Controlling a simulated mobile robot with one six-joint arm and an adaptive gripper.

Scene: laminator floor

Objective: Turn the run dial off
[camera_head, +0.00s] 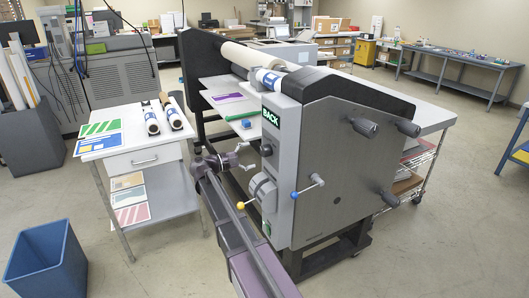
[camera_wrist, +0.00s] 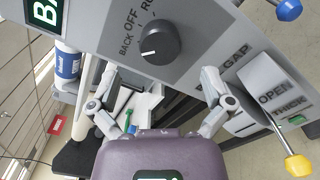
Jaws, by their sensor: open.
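The run dial (camera_wrist: 160,43) is a round black knob on the grey control panel. In the wrist view, the labels BACK, OFF and a cut-off word starting with R curve around its left and upper sides. A small pale mark shows on the knob, but I cannot tell exactly which label it faces. In the head view my gripper (camera_head: 224,158) is left of the panel.
A gap lever with a yellow knob (camera_wrist: 298,165) is at lower right in the wrist view, and a blue-knobbed lever (camera_wrist: 288,9) is at upper right. A side table (camera_head: 140,157) with prints and rolls stands left of the laminator. A blue bin (camera_head: 46,262) stands at front left.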

